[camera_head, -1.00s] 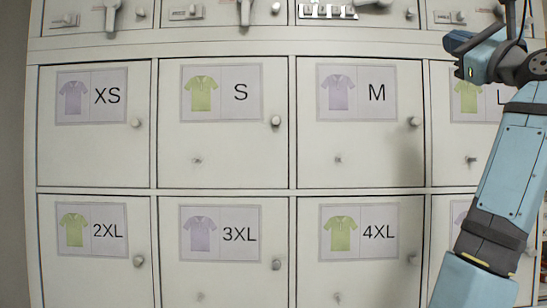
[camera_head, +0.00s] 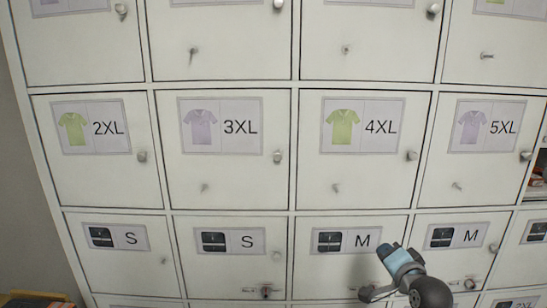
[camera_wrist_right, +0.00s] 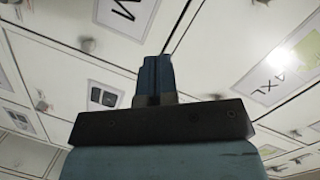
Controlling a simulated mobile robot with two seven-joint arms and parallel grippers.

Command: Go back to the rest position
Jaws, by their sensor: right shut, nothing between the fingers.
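My right gripper (camera_head: 388,252) is low in the head view, in front of the small door labelled M (camera_head: 345,240) and partly covering its right side. Its fingers are together and empty. In the right wrist view the shut gripper (camera_wrist_right: 155,75) points up the picture toward the white locker doors, with nothing between the fingertips. I cannot tell how far it is from the doors. My left gripper is not in view.
A white locker wall (camera_head: 295,150) fills the view, its doors shut. Knobs such as the one on the 4XL door (camera_head: 411,156) stick out. An open shelf (camera_head: 538,170) with orange items is at the right edge. A yellowish object (camera_head: 38,297) is at the lower left.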

